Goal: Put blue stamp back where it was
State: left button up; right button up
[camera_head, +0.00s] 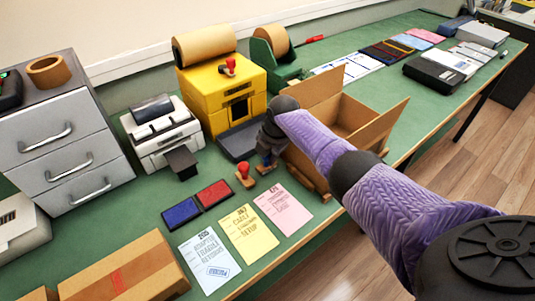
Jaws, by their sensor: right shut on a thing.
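My right gripper (266,151) reaches in from the right over the green table, left of the open cardboard box. It is shut on the blue stamp (266,167), whose wooden base shows low beneath the fingers; its handle is mostly hidden, and I cannot tell whether the base touches the table. A red-handled stamp (244,174) stands upright just left of it. The blue ink pad (181,213) and red ink pad (214,194) lie side by side in front. My left gripper is not in view.
White (208,260), yellow (249,233) and pink (283,209) sheets lie in front; the white one bears a blue mark. The open box (345,115) stands close under my right arm. A yellow machine (213,95) and white printer (160,135) stand behind. A closed carton (125,270) is front left.

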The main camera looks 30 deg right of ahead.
jog(key=o, duration=1)
jog(key=shift+f, duration=0.1)
jog(key=p+v, duration=0.6)
jog(key=v, duration=0.6)
